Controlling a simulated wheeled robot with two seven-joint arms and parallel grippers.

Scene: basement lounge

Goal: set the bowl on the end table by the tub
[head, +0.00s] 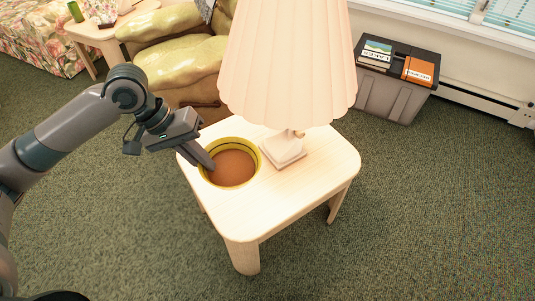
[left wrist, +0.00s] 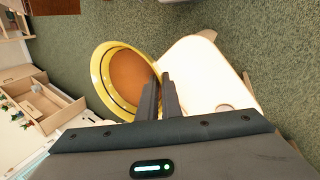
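The bowl (head: 232,168) is round and yellow with a dark line inside the rim and a brown inside. It is over the left part of the pale wooden end table (head: 290,205), left of the lamp; whether its base touches the top is hidden. My left gripper (head: 208,162) is at the bowl's left rim, with one finger inside. In the left wrist view the bowl (left wrist: 128,78) has its rim between the closely spaced fingers (left wrist: 160,92). The grey tub (head: 391,97) stands on the floor behind the table, to the right. My right gripper is not in view.
A lamp with a large pleated shade (head: 287,65) stands at the back of the table, close to the bowl. The table's front and right are clear. A green armchair (head: 180,62) is behind left. Books (head: 418,70) top the tub. Another end table (head: 105,35) is far left.

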